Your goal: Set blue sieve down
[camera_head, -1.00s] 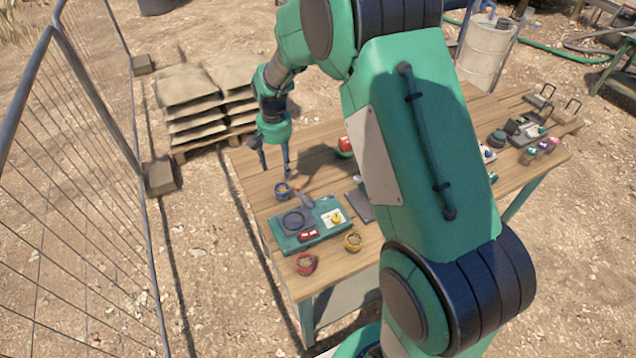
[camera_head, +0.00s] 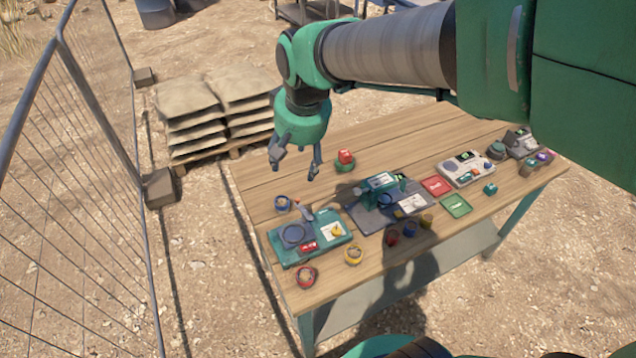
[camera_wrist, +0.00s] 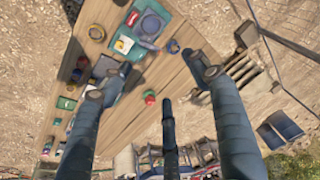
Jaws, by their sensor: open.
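The blue sieve (camera_head: 283,203) is a small ring standing on the wooden table, just behind the far left corner of the teal device (camera_head: 320,240). It also shows as a small dark ring in the wrist view (camera_wrist: 172,46), beside the same device. My gripper (camera_head: 295,174) is above the table's far left part, above and behind the blue sieve and apart from it.
A red sieve (camera_head: 306,277) and a yellow sieve (camera_head: 353,255) lie near the front edge. A red block on a green base (camera_head: 345,160) stands right of my gripper. More devices fill the table's right (camera_head: 465,170). A wire fence (camera_head: 85,200) and stacked sacks (camera_head: 200,110) stand left.

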